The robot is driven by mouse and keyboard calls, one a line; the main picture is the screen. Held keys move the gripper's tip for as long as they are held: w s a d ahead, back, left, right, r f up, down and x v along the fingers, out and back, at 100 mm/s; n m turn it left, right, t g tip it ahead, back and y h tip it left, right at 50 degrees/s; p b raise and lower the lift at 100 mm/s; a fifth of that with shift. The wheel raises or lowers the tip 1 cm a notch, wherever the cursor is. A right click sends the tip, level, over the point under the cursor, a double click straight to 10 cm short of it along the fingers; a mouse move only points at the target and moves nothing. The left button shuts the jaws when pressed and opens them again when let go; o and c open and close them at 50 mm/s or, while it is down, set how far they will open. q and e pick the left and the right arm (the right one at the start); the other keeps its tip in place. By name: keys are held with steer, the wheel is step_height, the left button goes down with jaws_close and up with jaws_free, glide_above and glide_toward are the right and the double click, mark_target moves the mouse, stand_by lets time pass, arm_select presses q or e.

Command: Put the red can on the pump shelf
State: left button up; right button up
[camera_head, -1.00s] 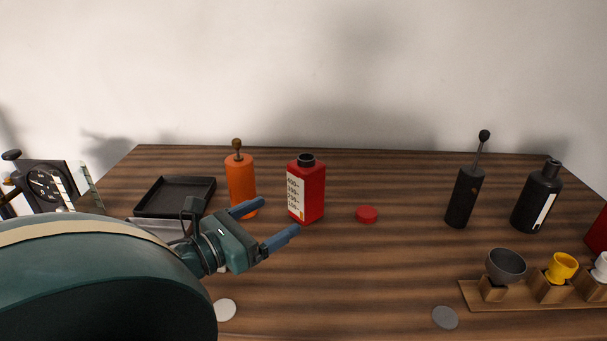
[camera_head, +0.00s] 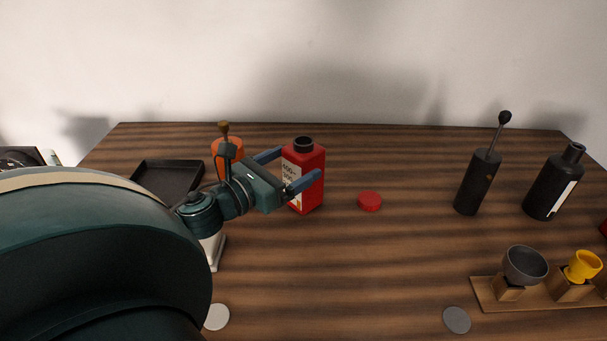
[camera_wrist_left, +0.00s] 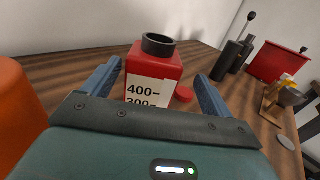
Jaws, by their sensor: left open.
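The red can (camera_head: 313,172) stands upright on the wooden table, with a black open neck and a white label with numbers. My left gripper (camera_head: 285,172) is open, its two blue fingers reaching to either side of the can. In the left wrist view the can (camera_wrist_left: 168,69) stands between the spread fingertips, with a visible gap to each finger. A red round cap (camera_head: 369,201) lies on the table to the right of the can. I see no thing that I can clearly tell is the pump shelf. My right gripper is not in view.
An orange pump (camera_head: 226,146) stands just left of the can, partly behind my gripper. A black tray (camera_head: 168,178) lies further left. A black pump (camera_head: 477,182), a black bottle (camera_head: 553,185) and a wooden cup stand (camera_head: 487,293) are at the right.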

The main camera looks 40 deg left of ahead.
mark_target(310, 154)
arm_select(q)
steer(key=shift+w+a+f, duration=0.1)
steer(key=shift+w+f, duration=0.1)
steer(key=shift+w, duration=1.4)
steer(key=shift+w+f, duration=0.15)
steer(key=shift+w, duration=1.4)
steer(key=shift+c, duration=0.2)
steer(key=shift+r, duration=0.1)
steer(key=c, duration=1.3)
